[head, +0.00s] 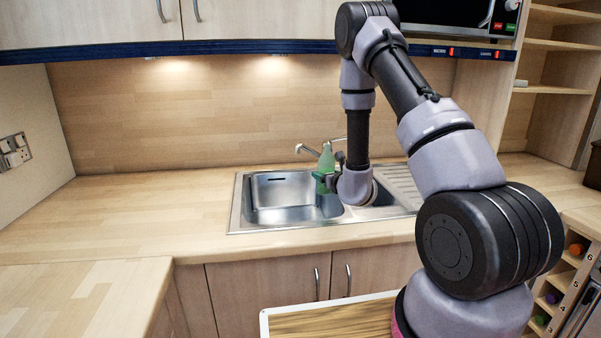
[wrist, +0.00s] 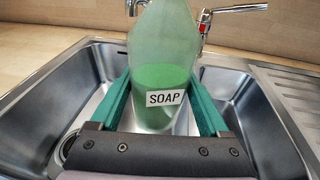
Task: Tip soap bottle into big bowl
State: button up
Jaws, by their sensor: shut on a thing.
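The soap bottle (head: 326,160) is translucent with green liquid in its lower part. In the wrist view the bottle (wrist: 162,65) stands upright, with a white SOAP label facing me. My gripper (head: 325,180) is shut on the bottle, its green fingers on either side of it; the fingers also show in the wrist view (wrist: 160,92). The bottle is above the sink, near the divider between the basins. The big bowl could be the large left sink basin (head: 275,192), which looks empty. Part of the right basin is hidden by my arm.
A tap (head: 310,150) stands behind the sink, close to the bottle; its red-marked lever (wrist: 203,27) shows in the wrist view. A ribbed drainer (head: 398,183) lies to the right. The wooden worktop (head: 130,212) on the left is clear. A microwave hangs above.

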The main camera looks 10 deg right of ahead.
jog(key=w+a+m+y, duration=0.1)
jog(key=a+y, duration=0.3)
jog(key=a, duration=0.6)
jog(key=shift+w+a+f+m+g, duration=0.15)
jog(key=shift+a+f+m+g, duration=0.15)
jog(key=shift+f+m+g, duration=0.15)
jog(key=shift+s+a+f+m+y, duration=0.1)
jog(key=shift+s+a+m+y, duration=0.15)
jog(key=shift+a+m, duration=0.3)
jog(key=shift+s+a+m+y, duration=0.1)
jog(key=shift+a+m+y, duration=0.15)
jog(key=shift+a+m, duration=0.25)
dwell(1.4)
jog(key=shift+a+m, duration=0.1)
jog(key=shift+m, duration=0.3)
jog(key=shift+s, duration=0.1)
jog(key=shift+a+f, duration=0.15)
dwell(0.6)
jog(key=shift+s+a+f+m, duration=0.1)
jog(key=shift+a+m, duration=0.15)
jog(key=shift+m, duration=0.35)
jog(key=shift+a+m+y, duration=0.1)
jog(key=shift+m+y, duration=0.2)
dwell(0.6)
